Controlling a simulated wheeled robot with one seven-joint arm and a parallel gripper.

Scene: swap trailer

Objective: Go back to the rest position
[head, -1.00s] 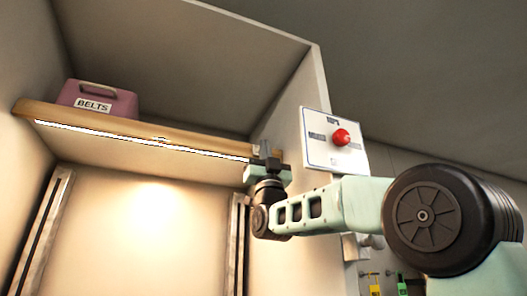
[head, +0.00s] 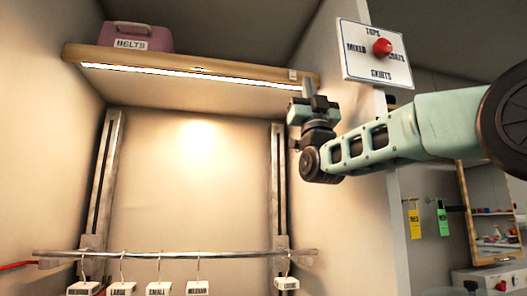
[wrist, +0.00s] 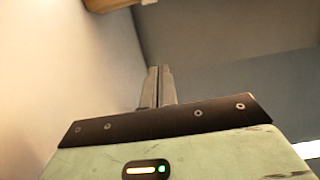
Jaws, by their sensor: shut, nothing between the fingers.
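My gripper (head: 308,88) points upward near the right end of the lit shelf, in front of the alcove's right wall. Its fingers are together with nothing between them. In the wrist view the two fingers (wrist: 158,88) stand side by side, pointing up at a grey surface. My green arm comes in from the right of the head view, and the gripper is apart from the sign panel.
A wooden shelf (head: 190,67) holds a purple BELTS box (head: 138,36). A rail (head: 170,254) below carries several labelled hangers. A panel (head: 352,62) with a red knob (head: 382,47) is on the partition's edge. Yellow (head: 414,222) and green (head: 442,217) tags and a mirror (head: 490,210) are at right.

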